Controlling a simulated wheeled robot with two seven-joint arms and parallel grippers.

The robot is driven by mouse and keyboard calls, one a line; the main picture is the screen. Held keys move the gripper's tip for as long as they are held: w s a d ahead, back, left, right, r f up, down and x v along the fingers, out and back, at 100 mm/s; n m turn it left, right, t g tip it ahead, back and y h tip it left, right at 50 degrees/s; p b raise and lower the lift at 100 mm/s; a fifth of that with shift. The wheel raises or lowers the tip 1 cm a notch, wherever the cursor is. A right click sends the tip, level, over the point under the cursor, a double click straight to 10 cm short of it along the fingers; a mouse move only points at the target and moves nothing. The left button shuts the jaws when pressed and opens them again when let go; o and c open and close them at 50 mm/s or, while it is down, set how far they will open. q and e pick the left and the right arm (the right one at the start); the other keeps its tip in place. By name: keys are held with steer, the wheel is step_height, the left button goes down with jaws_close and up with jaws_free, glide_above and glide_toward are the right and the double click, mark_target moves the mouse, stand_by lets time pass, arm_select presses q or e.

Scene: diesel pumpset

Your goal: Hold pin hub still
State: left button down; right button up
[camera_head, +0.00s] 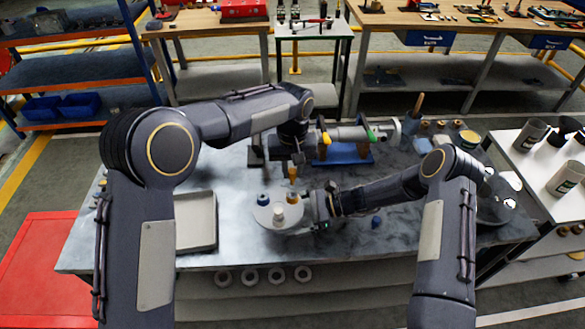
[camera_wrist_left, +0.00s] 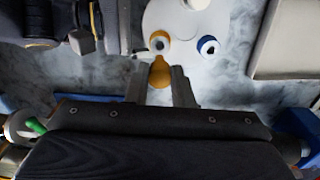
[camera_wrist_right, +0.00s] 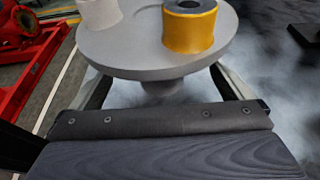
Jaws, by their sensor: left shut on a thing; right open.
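The pin hub (camera_head: 265,222) is a round light-grey disc carrying a white, a blue and an orange hollow post. In the right wrist view the disc (camera_wrist_right: 125,45) sits on a short stem, with the orange post (camera_wrist_right: 190,27) on top. My right gripper (camera_wrist_right: 160,92) is open with a finger on each side of the stem, below the disc; contact cannot be seen. In the head view it reaches the disc's right side (camera_head: 318,208). My left gripper (camera_head: 292,168) points down and is shut on a small orange piece (camera_wrist_left: 160,74), just behind the orange post (camera_head: 292,197) in the head view.
A grey tray (camera_head: 196,222) lies left of the hub. A blue stand (camera_head: 345,153) with a cylindrical assembly is behind my arms. A small blue piece (camera_head: 376,221) lies right of the hub. Cups and small parts crowd the bench's right end. The front of the bench is mostly clear.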

steer(key=shift+x, duration=1.75)
steer(key=c, duration=0.7)
jaws_close()
